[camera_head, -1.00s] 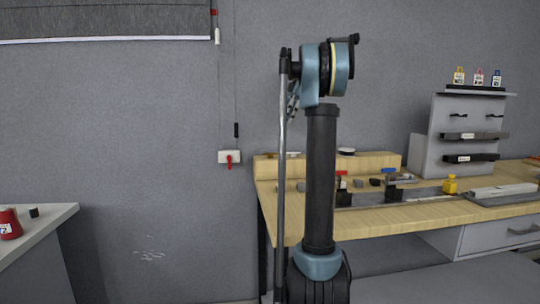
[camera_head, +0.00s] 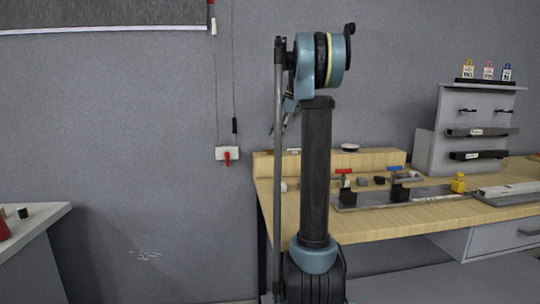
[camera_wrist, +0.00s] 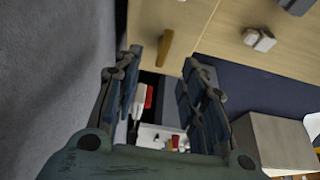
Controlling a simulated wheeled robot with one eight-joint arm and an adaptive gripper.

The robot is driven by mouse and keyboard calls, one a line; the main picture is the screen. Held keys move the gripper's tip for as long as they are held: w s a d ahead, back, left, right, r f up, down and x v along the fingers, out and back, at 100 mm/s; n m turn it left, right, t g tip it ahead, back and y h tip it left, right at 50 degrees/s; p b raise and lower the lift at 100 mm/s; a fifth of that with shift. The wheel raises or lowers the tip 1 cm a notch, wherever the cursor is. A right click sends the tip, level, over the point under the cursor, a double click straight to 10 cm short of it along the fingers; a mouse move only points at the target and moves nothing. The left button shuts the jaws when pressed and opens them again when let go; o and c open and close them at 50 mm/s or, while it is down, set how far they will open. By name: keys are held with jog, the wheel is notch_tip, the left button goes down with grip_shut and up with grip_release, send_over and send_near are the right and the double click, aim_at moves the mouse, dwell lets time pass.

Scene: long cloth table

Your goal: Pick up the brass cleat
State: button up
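A brass-coloured elongated piece, which looks like the brass cleat (camera_wrist: 165,47), lies on pale wood in the wrist view, near the wood's left edge. My gripper (camera_wrist: 163,65) is open and empty, its two fingers spread left and right. The brass piece shows in the gap between the fingertips, slightly beyond them. I cannot tell how far apart they are in depth. In the head view my arm stands upright in front of the workbench (camera_head: 400,218); my gripper and the brass piece cannot be made out there.
A light metal block (camera_wrist: 259,40) lies right of the brass piece. The bench carries a grey rail with black blocks (camera_head: 348,198), a yellow item (camera_head: 458,183) and a grey rack (camera_head: 455,130). A white table (camera_head: 38,222) stands at left. A red wall fitting (camera_head: 227,158) hangs near the bench.

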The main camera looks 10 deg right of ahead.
aim_at(270, 152)
jog(key=shift+x, duration=3.5)
jog(key=shift+s+d, duration=0.1)
jog(key=shift+s, duration=0.05)
grip_shut()
